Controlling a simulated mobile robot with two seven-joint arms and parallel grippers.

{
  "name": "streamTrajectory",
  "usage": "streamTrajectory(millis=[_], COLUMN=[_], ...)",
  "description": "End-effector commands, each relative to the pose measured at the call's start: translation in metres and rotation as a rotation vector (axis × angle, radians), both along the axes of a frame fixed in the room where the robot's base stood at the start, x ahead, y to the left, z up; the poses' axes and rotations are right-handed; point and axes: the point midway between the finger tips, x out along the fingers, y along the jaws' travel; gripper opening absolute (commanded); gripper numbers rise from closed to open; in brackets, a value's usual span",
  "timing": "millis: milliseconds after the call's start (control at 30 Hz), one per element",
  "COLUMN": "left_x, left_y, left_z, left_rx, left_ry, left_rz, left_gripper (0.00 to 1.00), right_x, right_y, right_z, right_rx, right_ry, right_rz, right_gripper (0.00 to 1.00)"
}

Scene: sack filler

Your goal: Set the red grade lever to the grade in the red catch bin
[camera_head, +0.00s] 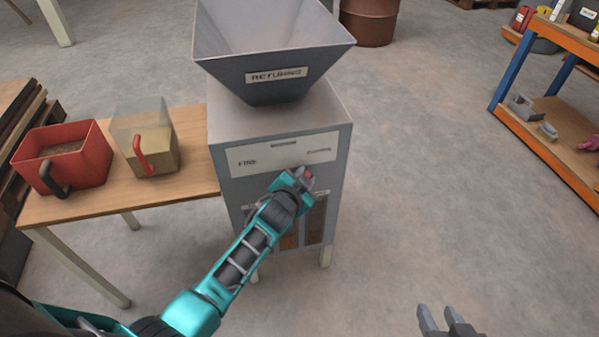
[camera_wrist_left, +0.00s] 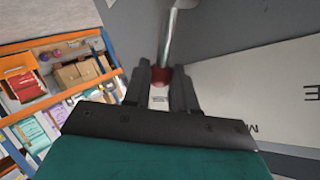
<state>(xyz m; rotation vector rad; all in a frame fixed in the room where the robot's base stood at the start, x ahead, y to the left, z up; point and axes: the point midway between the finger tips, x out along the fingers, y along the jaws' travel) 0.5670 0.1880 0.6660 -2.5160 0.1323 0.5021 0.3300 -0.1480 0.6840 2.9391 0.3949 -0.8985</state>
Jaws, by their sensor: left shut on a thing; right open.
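In the left wrist view the left gripper (camera_wrist_left: 166,84) is shut on the red knob (camera_wrist_left: 160,78) of the lever, whose metal rod (camera_wrist_left: 172,35) runs up to the machine. A white panel on the machine reads "FINE" at its left; the right label is too small to read. The red catch bin (camera_head: 64,155) stands on the wooden table with brown grainy material inside. My right gripper (camera_head: 440,320) is open and empty at the bottom edge.
A grey hopper marked "RETURNS" (camera_head: 275,50) tops the machine. An orange and blue shelf (camera_head: 550,150) is at right. The floor between is clear.

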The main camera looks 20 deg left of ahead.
Motion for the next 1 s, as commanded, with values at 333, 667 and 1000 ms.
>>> streamTrajectory(millis=[333,667,1000], left_x=[0.0025,0.0024,0.0024], left_y=[-0.004,-0.0039,-0.0038], left_z=[-0.0031,-0.0035,-0.0032], left_rx=[0.058,0.061,0.059], left_ry=[0.038,0.041,0.04], left_rz=[-0.001,0.0,0.0], left_gripper=[0.0,0.0,0.37], right_x=[0.0018,0.0016,0.0012], right_y=[0.0005,0.0003,-0.0009], right_z=[0.0055,0.0052,0.0045], right_rx=[0.002,0.001,-0.004], right_ry=[-0.004,-0.003,-0.002], right_rz=[-0.001,0.0,0.002], right_gripper=[0.43,0.43,0.43])
